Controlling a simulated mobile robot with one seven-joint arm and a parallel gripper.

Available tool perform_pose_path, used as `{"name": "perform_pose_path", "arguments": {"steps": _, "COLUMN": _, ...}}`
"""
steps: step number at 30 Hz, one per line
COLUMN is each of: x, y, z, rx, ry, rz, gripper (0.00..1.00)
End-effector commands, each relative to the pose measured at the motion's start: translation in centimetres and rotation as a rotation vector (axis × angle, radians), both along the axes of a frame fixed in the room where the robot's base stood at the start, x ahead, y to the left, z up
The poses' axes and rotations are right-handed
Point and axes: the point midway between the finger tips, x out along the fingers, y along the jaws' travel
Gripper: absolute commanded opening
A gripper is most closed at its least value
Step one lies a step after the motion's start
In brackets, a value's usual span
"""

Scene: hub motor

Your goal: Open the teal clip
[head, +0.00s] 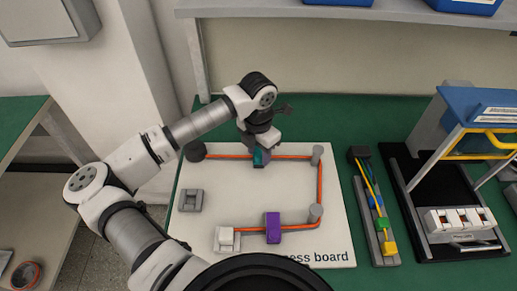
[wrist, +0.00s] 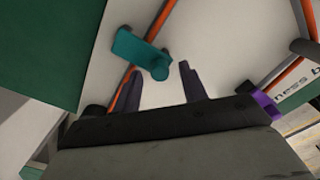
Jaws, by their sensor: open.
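The teal clip (head: 261,158) sits on the white board over the orange cable's upper run, partly hidden under my gripper in the head view. In the wrist view the teal clip (wrist: 140,50) shows a bar with a rounded end, just beyond the fingertips and left of centre. I cannot tell whether the clip's lid is latched.
The orange cable (head: 319,185) bends around grey posts. A purple clip (head: 273,228), a white clip (head: 227,239) and a grey clip (head: 190,200) are on the board (head: 240,190). A coloured tool holder (head: 376,210) and a blue-topped rack (head: 470,110) stand at the right.

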Motion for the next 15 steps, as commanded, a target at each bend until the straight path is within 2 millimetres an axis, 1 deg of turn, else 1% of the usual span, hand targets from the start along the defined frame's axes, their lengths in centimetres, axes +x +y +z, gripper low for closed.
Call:
{"name": "perform_pose_path", "arguments": {"steps": 4, "x": -0.03, "y": -0.03, "z": -0.6, "rx": -0.001, "ry": 0.001, "rz": 0.0, "gripper": 0.42}}
{"name": "perform_pose_path", "arguments": {"steps": 11, "x": -0.02, "y": -0.02, "z": -0.66, "rx": 0.0, "ry": 0.0, "rz": 0.0, "gripper": 0.42}}
{"name": "perform_pose_path", "arguments": {"steps": 15, "x": -0.01, "y": -0.02, "z": -0.64, "rx": 0.0, "ry": 0.0, "rz": 0.0, "gripper": 0.24}}
